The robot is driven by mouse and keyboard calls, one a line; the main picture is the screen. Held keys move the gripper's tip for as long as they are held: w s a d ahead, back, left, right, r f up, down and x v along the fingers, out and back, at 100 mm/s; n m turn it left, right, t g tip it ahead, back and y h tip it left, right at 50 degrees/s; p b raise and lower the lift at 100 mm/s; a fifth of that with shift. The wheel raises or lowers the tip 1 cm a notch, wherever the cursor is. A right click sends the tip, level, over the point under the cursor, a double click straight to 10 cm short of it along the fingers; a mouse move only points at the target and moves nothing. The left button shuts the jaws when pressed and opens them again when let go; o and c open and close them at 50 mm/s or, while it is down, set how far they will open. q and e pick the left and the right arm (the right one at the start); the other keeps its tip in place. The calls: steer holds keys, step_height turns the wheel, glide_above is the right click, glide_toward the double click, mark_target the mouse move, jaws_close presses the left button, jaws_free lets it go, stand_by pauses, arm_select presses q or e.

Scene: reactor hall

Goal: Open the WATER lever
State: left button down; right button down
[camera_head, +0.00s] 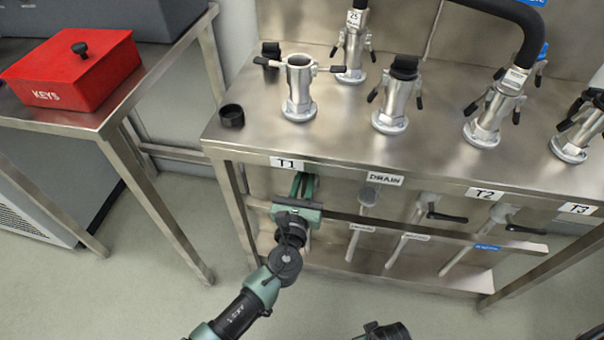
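A row of valves with black lever handles hangs under the front edge of the steel bench. One black lever (440,214) shows right of the DRAIN sign, and another black lever (525,230) is below the T2 sign. A small blue label (486,247) is on the lower rail below T2; its text is too small to read, so I cannot tell which lever is WATER. My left gripper (304,184) is under the T1 sign, at the bench front; its fingers and anything between them are mostly hidden. A dark part of my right arm shows at the bottom edge; its fingers are not visible.
The steel bench (330,140) carries several metal pipe fittings, some with black caps or hoses. A loose black cap (231,116) stands at its left corner. A red KEYS box (72,70) sits on a side table at left. The floor in front is clear.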

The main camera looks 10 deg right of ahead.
arm_select(q)
steer(key=shift+f, duration=0.1)
arm_select(e)
steer(key=shift+s+f, duration=0.15)
arm_select(q)
steer(key=shift+s, duration=0.1)
steer(key=c, duration=1.4)
jaws_free()
steer(key=shift+d, duration=0.1)
steer(key=shift+o, duration=0.2)
